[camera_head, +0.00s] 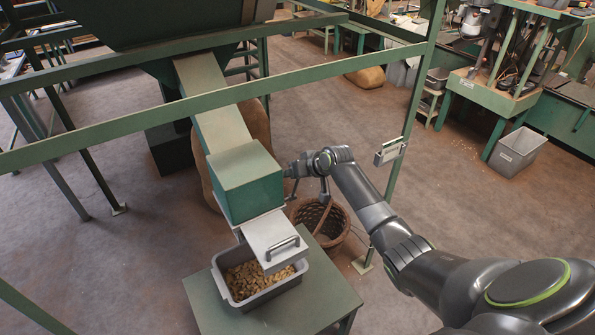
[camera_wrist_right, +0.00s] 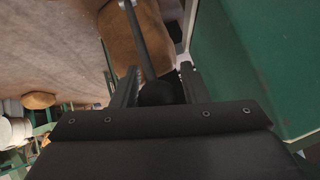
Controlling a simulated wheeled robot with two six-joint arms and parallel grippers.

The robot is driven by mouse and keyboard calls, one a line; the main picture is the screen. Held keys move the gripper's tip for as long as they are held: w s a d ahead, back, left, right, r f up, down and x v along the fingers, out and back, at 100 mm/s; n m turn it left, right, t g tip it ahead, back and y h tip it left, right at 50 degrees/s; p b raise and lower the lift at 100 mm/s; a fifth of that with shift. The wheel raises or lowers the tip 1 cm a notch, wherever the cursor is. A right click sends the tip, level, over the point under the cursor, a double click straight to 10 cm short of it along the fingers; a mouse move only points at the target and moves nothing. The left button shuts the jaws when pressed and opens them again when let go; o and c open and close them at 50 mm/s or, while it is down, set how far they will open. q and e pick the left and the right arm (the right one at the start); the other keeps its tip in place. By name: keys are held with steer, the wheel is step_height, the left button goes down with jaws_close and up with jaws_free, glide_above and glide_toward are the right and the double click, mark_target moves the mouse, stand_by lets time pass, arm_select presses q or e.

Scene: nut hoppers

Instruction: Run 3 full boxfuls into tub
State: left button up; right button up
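A grey tub (camera_head: 225,295) with brown nuts in it stands on a green table (camera_head: 325,297). Above it is a green box (camera_head: 250,190) at the lower end of a sloping chute (camera_head: 213,105). A pale plate (camera_head: 262,232) with a bar handle (camera_head: 283,247) juts from the box over the tub, hiding part of the nuts. My right gripper (camera_head: 290,173) is beside the box's right side. In the wrist view a dark rod with a rounded end (camera_wrist_right: 157,92) lies between its fingers (camera_wrist_right: 160,80); whether they grip it is unclear. My left gripper is out of view.
Green frame rails (camera_head: 300,72) cross in front of the chute, with an upright post (camera_head: 415,105) to the right. A wicker basket (camera_head: 335,228) and a brown sack (camera_head: 258,125) stand behind the box.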

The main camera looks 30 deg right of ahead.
steer(key=shift+o, duration=1)
steer(key=shift+w, duration=0.2)
steer(key=shift+v, duration=0.85)
steer(key=b+v, duration=0.2)
steer(key=v, duration=1.3)
steer(key=shift+s+r, duration=0.2)
steer(key=shift+r, duration=0.1)
steer(key=shift+a, duration=0.1)
steer(key=shift+c, duration=0.2)
